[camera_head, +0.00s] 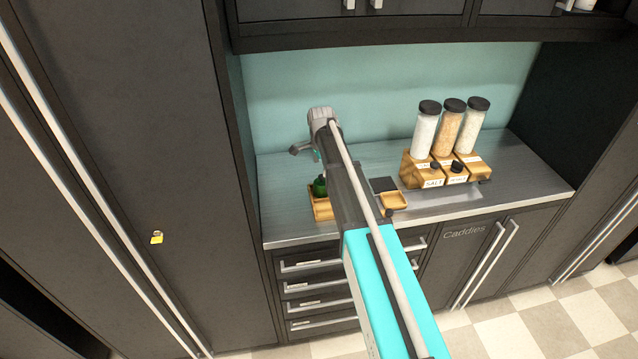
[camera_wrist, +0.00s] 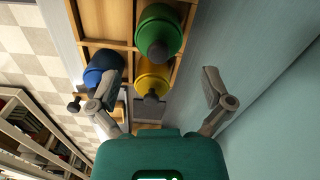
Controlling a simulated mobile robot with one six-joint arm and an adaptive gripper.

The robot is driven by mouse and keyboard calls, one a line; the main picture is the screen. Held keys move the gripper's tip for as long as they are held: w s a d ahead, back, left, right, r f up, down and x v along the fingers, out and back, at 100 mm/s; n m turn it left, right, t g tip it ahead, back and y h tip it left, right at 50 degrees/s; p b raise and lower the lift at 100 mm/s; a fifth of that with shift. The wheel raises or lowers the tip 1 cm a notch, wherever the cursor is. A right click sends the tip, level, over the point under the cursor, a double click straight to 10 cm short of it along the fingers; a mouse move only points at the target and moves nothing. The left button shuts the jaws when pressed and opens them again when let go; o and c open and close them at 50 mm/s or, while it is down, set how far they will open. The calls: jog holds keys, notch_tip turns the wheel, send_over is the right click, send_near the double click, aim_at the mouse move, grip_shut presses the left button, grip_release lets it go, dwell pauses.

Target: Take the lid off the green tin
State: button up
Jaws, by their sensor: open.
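The green tin (camera_wrist: 158,22) stands in a wooden compartment box (camera_wrist: 105,18) at the top of the wrist view. Its green lid with a dark knob (camera_wrist: 158,51) is on it. In the head view the green tin (camera_head: 320,186) shows small, just left of my arm, which hides part of the box (camera_head: 321,209). My gripper (camera_wrist: 160,76) is open and empty, its fingers spread wide. The yellow tin (camera_wrist: 152,80) shows between the fingers, with the green tin beyond it. In the head view my gripper (camera_head: 305,151) is above the counter, partly hidden by my wrist.
A blue tin (camera_wrist: 103,68) is close to or behind the left finger. The teal wall is near the right finger. On the counter (camera_head: 500,205), a small wooden tray (camera_head: 394,201) and a wooden rack (camera_head: 408,168) with three tall jars stand to the right.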

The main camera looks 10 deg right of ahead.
aim_at(321, 176)
jog(key=shift+f, duration=0.1)
jog(key=shift+f+b, duration=2.55)
jog(key=shift+b, duration=0.1)
jog(key=c, duration=0.8)
